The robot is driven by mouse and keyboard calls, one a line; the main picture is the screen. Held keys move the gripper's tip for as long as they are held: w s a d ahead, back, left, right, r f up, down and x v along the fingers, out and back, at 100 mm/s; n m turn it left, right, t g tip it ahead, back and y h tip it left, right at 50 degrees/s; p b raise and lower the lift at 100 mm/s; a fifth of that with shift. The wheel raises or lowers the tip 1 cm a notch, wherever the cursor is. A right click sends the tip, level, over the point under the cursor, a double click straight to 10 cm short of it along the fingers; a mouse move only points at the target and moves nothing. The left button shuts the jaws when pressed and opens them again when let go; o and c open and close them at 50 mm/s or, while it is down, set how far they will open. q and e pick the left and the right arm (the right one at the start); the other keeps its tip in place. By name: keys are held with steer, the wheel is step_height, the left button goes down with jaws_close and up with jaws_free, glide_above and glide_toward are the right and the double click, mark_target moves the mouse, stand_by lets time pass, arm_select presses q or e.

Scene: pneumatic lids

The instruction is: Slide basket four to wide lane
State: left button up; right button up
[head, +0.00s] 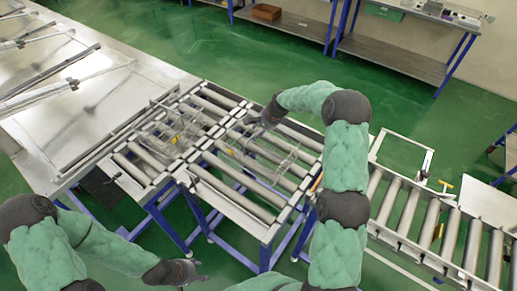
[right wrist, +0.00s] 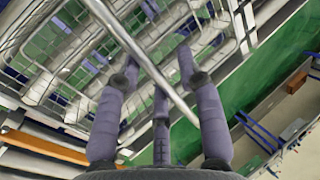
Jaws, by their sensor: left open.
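A clear wire basket (head: 270,150) sits on the roller conveyor in the middle of the head view. A second wire basket (head: 188,122) stands to its left on the same conveyor. I cannot read any number on either. My right gripper (head: 262,112) is at the far edge of the first basket. In the right wrist view its fingers (right wrist: 158,75) are spread apart over wire mesh (right wrist: 70,60), with a metal bar crossing among them. I cannot tell if they touch the basket. My left gripper (head: 190,272) is open and empty, low in front of the conveyor.
The blue-legged roller conveyor (head: 232,195) has several rollers. Another roller conveyor (head: 430,225) runs off to the right. A metal table (head: 75,115) with bars stands at the left. A grey shelf (head: 390,58) stands along the back wall. Green floor lies between.

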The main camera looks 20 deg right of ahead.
jaws_close()
steer(key=shift+w+r, duration=0.1)
steer(key=shift+r, duration=0.05)
steer(key=shift+s+a, duration=0.4)
steer(key=shift+a, duration=0.2)
steer(key=shift+s+a, duration=0.35)
steer(key=shift+a, duration=0.25)
steer(key=shift+s+a+p, duration=0.2)
steer(key=shift+s+a, duration=0.25)
steer(key=shift+a, duration=0.3)
steer(key=shift+s+a+p, duration=0.25)
steer(key=shift+s+a, duration=0.2)
steer(key=shift+a, duration=0.25)
steer(key=shift+s+a+p, duration=0.2)
steer(key=shift+s+a, duration=0.25)
steer(key=shift+a, duration=0.3)
